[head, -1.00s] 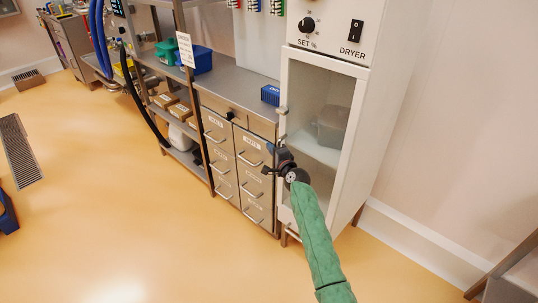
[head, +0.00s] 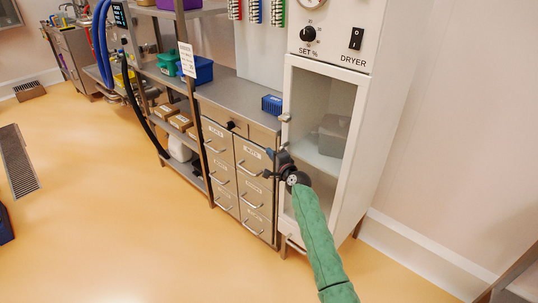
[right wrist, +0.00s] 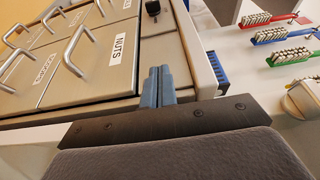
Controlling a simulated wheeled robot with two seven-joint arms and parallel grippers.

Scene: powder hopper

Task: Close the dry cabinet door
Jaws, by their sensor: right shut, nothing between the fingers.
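The white dry cabinet (head: 385,130) stands at the right in the head view, under a panel marked DRYER. Its white-framed door (head: 326,72) has a clear pane, and a grey box (head: 333,136) shows on a shelf behind it. The door looks in line with the cabinet front; I cannot tell whether a gap is left. My right gripper (head: 270,154) is at the door's left edge, in front of the drawers, pointing left. Its blue-grey fingers (right wrist: 158,86) are together and empty in the right wrist view. Contact with the door cannot be told. My left gripper is out of view.
A steel drawer unit (head: 238,168) stands left of the cabinet; its drawer labelled NUTS (right wrist: 122,50) is close by in the right wrist view. A blue bin (head: 271,105) sits on the counter. Open shelving (head: 165,75) lies farther left. The orange floor (head: 110,210) in front is clear.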

